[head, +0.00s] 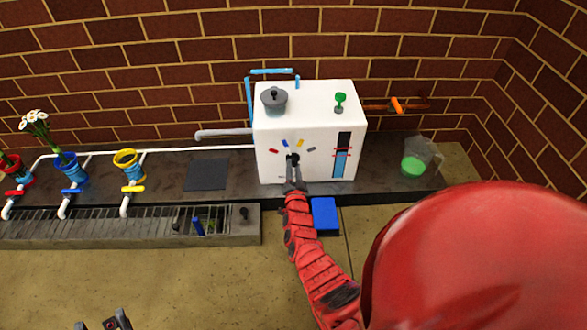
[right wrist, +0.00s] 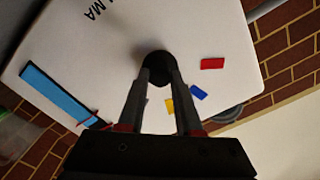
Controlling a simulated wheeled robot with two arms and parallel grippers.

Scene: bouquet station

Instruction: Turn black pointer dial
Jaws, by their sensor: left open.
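The black pointer dial (head: 292,158) is on the front of a white box-shaped machine (head: 274,140), with small coloured marks in an arc above it. My right gripper (head: 293,170) reaches up to the dial from below. In the right wrist view the dial (right wrist: 157,66) is a dark round knob, and the two fingertips close on its sides. The pointer's direction cannot be made out, as the fingers cover part of the dial. My left gripper (head: 103,324) is open and empty at the bottom left edge, far from the machine.
A grey lidded pot (head: 274,99) and a green knob (head: 340,101) are on the machine's top. A blue block (head: 325,214) lies in front. A clear jug (head: 420,157) with green contents stands right. Coloured pots, one yellow (head: 127,163), stand left beside a grated trough (head: 140,228).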

